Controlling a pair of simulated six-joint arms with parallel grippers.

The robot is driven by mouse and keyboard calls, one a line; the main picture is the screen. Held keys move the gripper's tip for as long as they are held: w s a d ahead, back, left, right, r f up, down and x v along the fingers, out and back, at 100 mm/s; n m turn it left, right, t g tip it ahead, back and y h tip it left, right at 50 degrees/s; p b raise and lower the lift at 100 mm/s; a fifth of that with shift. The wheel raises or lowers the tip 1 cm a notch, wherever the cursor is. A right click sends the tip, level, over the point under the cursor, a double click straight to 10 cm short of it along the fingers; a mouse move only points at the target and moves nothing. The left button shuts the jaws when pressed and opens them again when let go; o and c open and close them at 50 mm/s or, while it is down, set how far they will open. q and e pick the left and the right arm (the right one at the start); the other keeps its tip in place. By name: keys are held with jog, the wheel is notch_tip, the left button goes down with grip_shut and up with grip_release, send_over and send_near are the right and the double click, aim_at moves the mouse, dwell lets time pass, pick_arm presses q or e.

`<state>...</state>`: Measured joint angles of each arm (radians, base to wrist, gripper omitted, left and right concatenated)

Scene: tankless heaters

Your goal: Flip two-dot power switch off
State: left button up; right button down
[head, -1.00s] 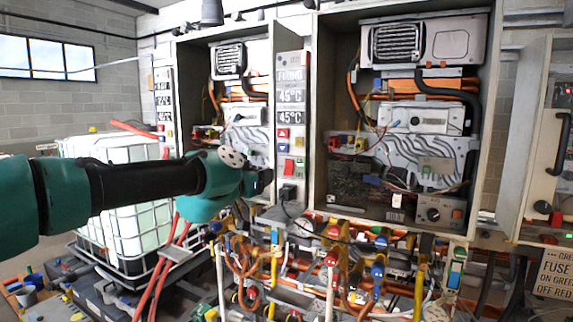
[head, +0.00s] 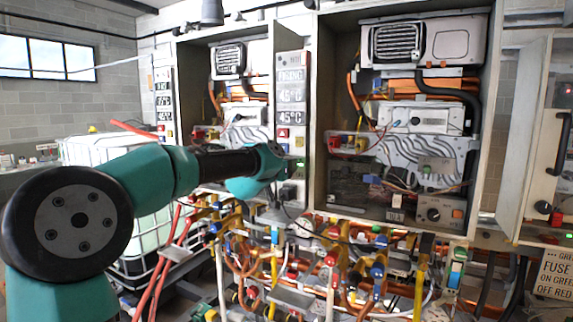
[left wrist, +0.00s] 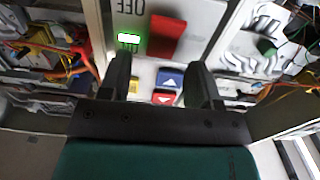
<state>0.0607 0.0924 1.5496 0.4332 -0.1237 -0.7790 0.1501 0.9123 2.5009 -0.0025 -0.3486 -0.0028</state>
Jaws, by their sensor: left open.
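My left gripper (head: 277,158) is at the narrow control panel (head: 291,70) between the two heater cabinets in the head view. In the left wrist view the gripper (left wrist: 160,80) is open, with nothing between its fingers. A red rocker switch (left wrist: 167,36) lies just beyond the fingertips, apart from them as far as I can tell. Beside it is a bright green light (left wrist: 129,38), and upside-down lettering that looks like OFF is above. A blue up-arrow button (left wrist: 169,78) and a red button (left wrist: 165,97) show between the fingers. I cannot make out any dots. My right gripper is not in view.
The open right heater cabinet (head: 317,100) stands right of the panel, with wires and a circuit board inside. Another panel (head: 162,88) with displays stands at the left. Pipes and coloured valves (head: 333,234) crowd below. A caged white tank (head: 85,150) is behind my arm.

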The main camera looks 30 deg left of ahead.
pick_arm(q)
jog(key=shift+w+a, duration=0.15)
jog(key=shift+w, duration=0.95)
jog(key=shift+c, duration=0.3)
jog(key=c, duration=0.9)
jog(key=shift+o, duration=0.2)
jog(key=shift+s+a+f+t, duration=0.1)
jog(key=shift+a+f+t, duration=0.1)
jog(key=shift+f+t, duration=0.15)
jog(key=shift+t+y, duration=0.3)
jog(key=shift+t, duration=0.15)
jog(key=shift+s+d+f+t, duration=0.1)
jog(key=shift+s+f+t, duration=0.1)
jog(key=shift+t, duration=1)
